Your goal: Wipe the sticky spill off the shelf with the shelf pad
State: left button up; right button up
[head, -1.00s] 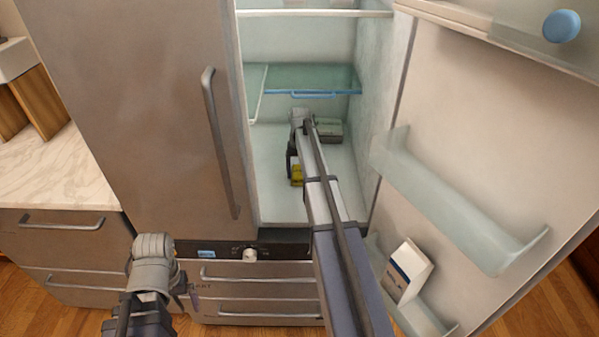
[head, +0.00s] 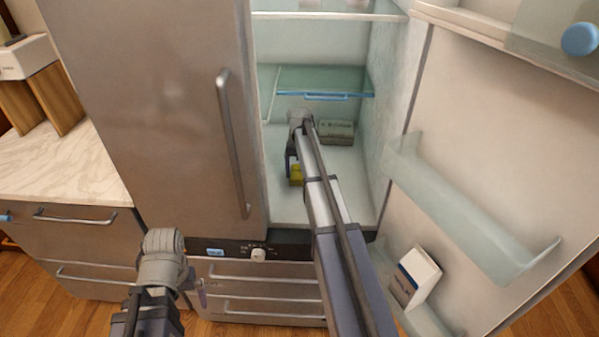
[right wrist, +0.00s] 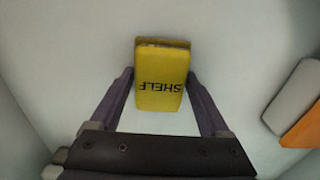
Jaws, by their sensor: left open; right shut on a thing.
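The yellow shelf pad (right wrist: 160,82), marked SHELF, sits between the fingers of my right gripper (right wrist: 160,85) in the right wrist view. The gripper is shut on it. In the head view the right gripper (head: 291,165) reaches into the open fridge, and the pad (head: 296,175) is low over or on the pale bottom shelf (head: 282,208); contact cannot be told. I cannot make out the sticky spill in either view. My left gripper (head: 198,288) is open and empty, low in front of the fridge drawers, partly hidden by its own wrist.
A grey-green box (head: 337,132) stands at the back right of the shelf. A glass shelf (head: 320,80) with a blue front edge is above. The open door (head: 500,120) with bins and a white carton (head: 414,275) bounds the right side. The closed door (head: 150,100) is left.

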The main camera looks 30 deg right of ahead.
pick_arm(q)
jog(key=shift+r+p, duration=2.55)
jog(key=shift+r, duration=0.25)
pick_arm(e)
jog(key=shift+r, duration=2.8)
notch_tip(320, 180, up, 3)
jog(key=p, duration=0.3)
jog(key=shift+r, duration=0.1)
pick_arm(q)
notch_tip(320, 180, up, 3)
jog(key=shift+c, duration=0.2)
